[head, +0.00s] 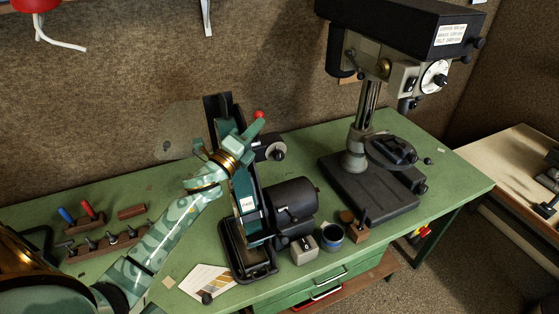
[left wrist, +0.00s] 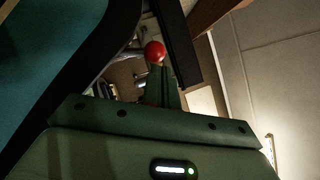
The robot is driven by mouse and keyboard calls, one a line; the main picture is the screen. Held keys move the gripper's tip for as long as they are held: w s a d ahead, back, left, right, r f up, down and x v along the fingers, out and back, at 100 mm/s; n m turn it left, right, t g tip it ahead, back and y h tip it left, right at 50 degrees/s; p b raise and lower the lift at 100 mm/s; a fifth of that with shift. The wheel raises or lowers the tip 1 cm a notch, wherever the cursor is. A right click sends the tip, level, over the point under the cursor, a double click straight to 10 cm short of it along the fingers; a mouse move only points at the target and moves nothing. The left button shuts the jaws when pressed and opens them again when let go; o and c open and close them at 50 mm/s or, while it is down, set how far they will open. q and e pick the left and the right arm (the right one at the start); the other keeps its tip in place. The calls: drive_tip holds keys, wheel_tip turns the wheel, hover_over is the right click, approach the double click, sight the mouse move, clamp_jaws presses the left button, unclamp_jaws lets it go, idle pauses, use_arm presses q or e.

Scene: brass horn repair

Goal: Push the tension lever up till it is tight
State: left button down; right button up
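The belt grinder (head: 246,203) stands upright on the green bench. The tension lever shows by its red ball knob (head: 259,114), near the grinder's top; the knob also shows in the left wrist view (left wrist: 155,52). Most of the lever's shaft is hidden behind my gripper. My left gripper (head: 258,127) is at the knob, just below it in the head view. Its fingers (left wrist: 163,80) look shut together, with the knob at their tips. I cannot tell whether they touch it. My right gripper is not in view.
A drill press (head: 366,150) stands to the right. A tool rack (head: 106,241) and a card (head: 208,284) lie to the left. Free bench is behind.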

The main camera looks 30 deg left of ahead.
use_arm(q)
drive_tip(key=shift+w+a+r, duration=0.45)
drive_tip(key=shift+w+a, duration=0.05)
drive_tip(key=shift+a, duration=0.15)
drive_tip(key=shift+w+a, duration=0.2)
drive_tip(key=shift+a, duration=0.15)
drive_tip(key=shift+w+a+r, duration=0.3)
drive_tip(key=shift+a, duration=0.15)
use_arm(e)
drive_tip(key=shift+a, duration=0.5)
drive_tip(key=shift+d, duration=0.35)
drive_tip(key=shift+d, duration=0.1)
